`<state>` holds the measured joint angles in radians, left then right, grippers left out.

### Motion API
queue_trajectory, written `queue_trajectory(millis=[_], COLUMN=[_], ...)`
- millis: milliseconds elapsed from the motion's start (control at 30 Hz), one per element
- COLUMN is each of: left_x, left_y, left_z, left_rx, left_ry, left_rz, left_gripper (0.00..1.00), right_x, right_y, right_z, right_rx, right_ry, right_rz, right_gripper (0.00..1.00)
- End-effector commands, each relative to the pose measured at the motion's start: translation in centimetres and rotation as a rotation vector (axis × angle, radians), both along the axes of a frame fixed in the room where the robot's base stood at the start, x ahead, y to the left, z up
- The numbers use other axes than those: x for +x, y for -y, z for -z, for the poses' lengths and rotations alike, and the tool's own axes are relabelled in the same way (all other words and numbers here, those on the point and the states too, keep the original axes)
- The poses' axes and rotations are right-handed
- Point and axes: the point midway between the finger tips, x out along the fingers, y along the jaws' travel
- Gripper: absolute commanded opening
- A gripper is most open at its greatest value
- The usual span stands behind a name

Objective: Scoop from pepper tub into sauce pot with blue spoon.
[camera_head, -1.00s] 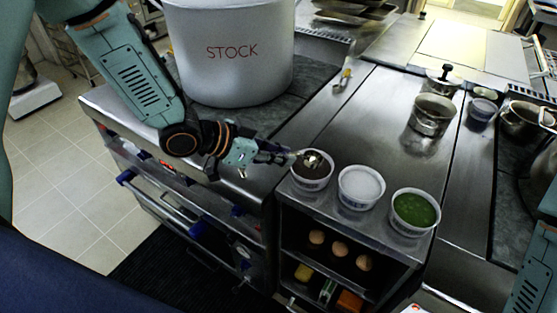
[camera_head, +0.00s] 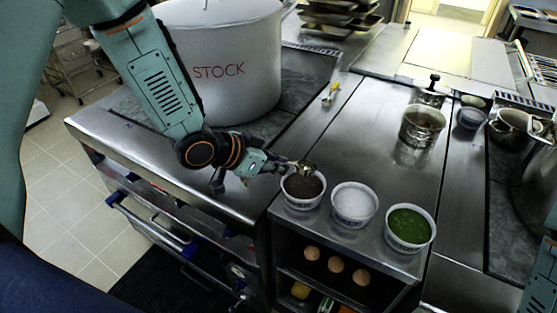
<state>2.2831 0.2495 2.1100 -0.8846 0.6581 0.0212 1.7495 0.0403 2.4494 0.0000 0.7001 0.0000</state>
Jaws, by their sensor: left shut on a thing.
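The pepper tub (camera_head: 303,203) is a white tub of dark grains, leftmost of three tubs at the front of the counter. My left gripper (camera_head: 265,163) comes in from the left and is shut on the spoon (camera_head: 304,168). The spoon's metal bowl is just above the far side of the pepper tub; its handle is mostly hidden by the gripper, and what it holds is too small to tell. A steel pot (camera_head: 422,127), possibly the sauce pot, stands farther back on the right of the counter. My right gripper is out of view.
A white salt-like tub (camera_head: 354,205) and a green-filled tub (camera_head: 410,230) stand right of the pepper. The big STOCK pot (camera_head: 225,70) stands behind my left arm. The mid-counter is mostly clear.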

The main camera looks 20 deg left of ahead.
Motion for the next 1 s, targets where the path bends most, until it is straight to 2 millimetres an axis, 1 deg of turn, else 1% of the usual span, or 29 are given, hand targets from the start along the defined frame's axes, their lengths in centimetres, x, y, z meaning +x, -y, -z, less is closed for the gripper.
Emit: queue_trajectory(millis=[33, 200, 300, 400, 533, 667, 1000], left_x=[0.0, -0.1, -0.1, -0.1, -0.1, 0.0, -0.1], left_y=[0.0, 0.0, 0.0, 0.1, 0.0, 0.0, 0.0], left_z=[-0.6, -0.7, -0.6, -0.4, -0.1, 0.6, 3.3], left_rx=[0.000, -0.001, -0.001, -0.001, -0.001, -0.001, -0.001], left_ry=[-0.002, -0.002, -0.002, 0.000, 0.002, 0.002, 0.001], left_rz=[0.000, -0.001, -0.001, -0.001, -0.001, 0.000, 0.000], left_gripper=[0.00, 0.00, 0.00, 0.00, 0.00, 0.00, 0.00], right_x=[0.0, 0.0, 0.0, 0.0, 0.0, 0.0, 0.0], right_y=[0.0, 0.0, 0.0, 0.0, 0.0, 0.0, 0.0], right_z=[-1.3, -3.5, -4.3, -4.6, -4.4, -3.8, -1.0], right_rx=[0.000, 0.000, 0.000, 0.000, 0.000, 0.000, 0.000], right_ry=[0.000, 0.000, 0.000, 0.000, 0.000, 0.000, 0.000], right_rz=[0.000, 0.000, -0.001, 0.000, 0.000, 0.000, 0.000], right_gripper=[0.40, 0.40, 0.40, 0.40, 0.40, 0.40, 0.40])
